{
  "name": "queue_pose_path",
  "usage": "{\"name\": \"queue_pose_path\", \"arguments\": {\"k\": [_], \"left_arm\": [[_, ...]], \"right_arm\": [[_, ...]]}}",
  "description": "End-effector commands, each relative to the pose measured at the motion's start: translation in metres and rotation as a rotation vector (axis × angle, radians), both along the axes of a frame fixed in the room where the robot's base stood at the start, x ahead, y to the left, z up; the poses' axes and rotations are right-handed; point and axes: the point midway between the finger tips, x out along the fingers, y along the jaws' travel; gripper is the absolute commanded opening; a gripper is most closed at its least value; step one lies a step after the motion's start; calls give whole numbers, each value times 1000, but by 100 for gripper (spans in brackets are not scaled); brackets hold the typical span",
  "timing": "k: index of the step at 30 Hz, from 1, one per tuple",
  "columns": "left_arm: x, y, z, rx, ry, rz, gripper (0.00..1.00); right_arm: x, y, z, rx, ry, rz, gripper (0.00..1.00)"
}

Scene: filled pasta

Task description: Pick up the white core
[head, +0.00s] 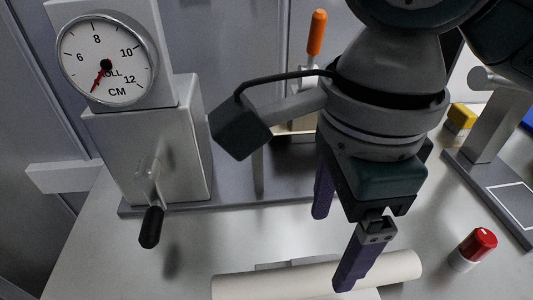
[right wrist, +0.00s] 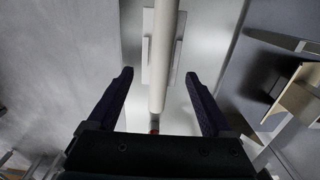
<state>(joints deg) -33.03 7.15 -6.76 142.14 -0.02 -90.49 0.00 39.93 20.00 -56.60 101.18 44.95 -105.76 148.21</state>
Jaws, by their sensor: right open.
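The white core (head: 300,277) is a long pale cylinder lying on its side at the front of the table in the head view. In the right wrist view the core (right wrist: 165,50) runs from the top edge down between the fingers. My right gripper (head: 333,250) is open and empty, with its purple fingers pointing down over the core. One finger hides part of the core in the head view. In the right wrist view the fingers of my gripper (right wrist: 158,75) stand apart on either side of the core. I cannot tell its exact height above it. My left gripper is out of view.
A grey machine with a dial gauge (head: 106,62) and a black-handled crank (head: 151,227) stands at the left. A red-capped white cylinder (head: 478,244) stands right of the core. A grey stand (head: 490,130) is at the right. A flat plate (right wrist: 147,50) lies by the core.

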Motion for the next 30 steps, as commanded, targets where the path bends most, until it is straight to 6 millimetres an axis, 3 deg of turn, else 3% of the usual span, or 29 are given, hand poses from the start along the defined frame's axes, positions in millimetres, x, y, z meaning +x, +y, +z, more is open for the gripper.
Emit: {"name": "queue_pose_path", "arguments": {"k": [6, 11, 19, 29, 30], "left_arm": [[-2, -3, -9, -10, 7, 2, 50], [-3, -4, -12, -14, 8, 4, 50], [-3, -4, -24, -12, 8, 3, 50], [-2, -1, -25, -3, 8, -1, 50], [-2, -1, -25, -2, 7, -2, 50]], "right_arm": [[0, -1, -34, -3, 4, -6, 84], [1, 0, -47, -2, 2, -4, 84], [8, 0, -87, -2, 1, -3, 84], [8, 0, -94, 0, -1, -2, 84], [8, 0, -94, 0, -1, -2, 80]]}}
